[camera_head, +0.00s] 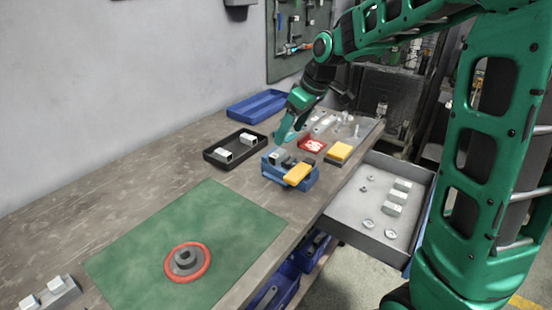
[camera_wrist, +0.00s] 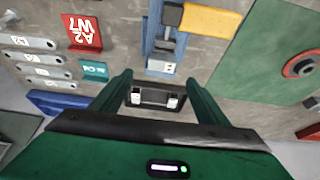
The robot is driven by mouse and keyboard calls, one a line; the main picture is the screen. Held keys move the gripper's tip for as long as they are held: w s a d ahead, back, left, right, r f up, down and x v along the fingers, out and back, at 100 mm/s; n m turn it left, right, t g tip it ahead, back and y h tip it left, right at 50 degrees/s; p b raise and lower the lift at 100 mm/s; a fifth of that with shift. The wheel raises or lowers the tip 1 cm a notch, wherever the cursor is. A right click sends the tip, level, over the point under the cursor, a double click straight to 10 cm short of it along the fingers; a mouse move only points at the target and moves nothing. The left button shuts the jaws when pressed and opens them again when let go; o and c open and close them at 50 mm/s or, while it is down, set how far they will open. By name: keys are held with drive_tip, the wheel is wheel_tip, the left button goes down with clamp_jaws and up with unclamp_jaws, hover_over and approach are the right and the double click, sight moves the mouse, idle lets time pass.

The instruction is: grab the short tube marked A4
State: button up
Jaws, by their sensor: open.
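My gripper (camera_head: 280,138) is open and empty above the bench, just behind the blue vise; its spread fingers also show in the wrist view (camera_wrist: 158,82). Short pale square tubes appear in several places. Two stand in the black tray (camera_head: 207,155), one of them a white tube (camera_head: 223,155), and they show between my fingers in the wrist view (camera_wrist: 172,101). Another pale, marked piece (camera_wrist: 161,67) is at the end of the blue vise (camera_wrist: 151,47). More pale blocks (camera_head: 397,197) lie in the open drawer. No A4 mark is legible on any of them.
The vise carries a yellow part (camera_head: 298,174). A green mat (camera_head: 220,222) holds a red ring (camera_head: 200,270). The open drawer (camera_head: 345,215) juts from the bench's right side.

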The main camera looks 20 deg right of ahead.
sight(279, 154)
drive_tip(key=x, duration=0.9)
drive_tip(key=shift+s+f, duration=0.2)
drive_tip(key=c, duration=1.2)
